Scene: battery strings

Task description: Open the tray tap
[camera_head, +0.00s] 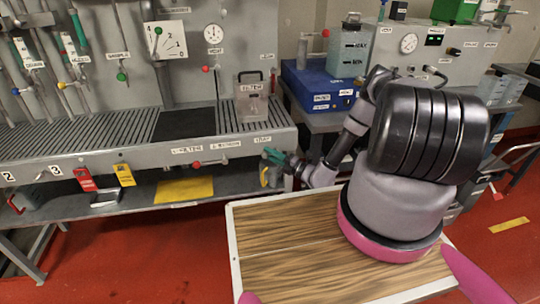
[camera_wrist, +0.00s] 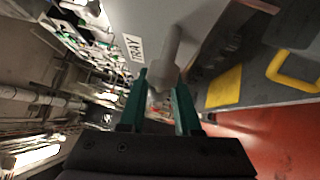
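A "TRAY" label (camera_head: 263,140) is on the right end of the bench's front edge, and it also shows in the wrist view (camera_wrist: 133,47). A grey cylindrical spout or stem (camera_wrist: 170,48) sticks out beside that label; I take it to be the tray tap. My gripper (camera_head: 270,155) is at this bench end, just below the label. In the wrist view its teal fingers (camera_wrist: 158,88) are apart, with the stem's near end in front of and partly between them. I cannot tell whether they touch it. The tap's handle is not clear in either view.
A yellow loop handle (camera_head: 264,177) hangs close below my gripper. A red-handled valve (camera_head: 197,164) is on the bench front to the left. A yellow mat (camera_head: 184,190) lies on the lower shelf. A container (camera_head: 251,100) stands on the grating above. Red floor is open in front.

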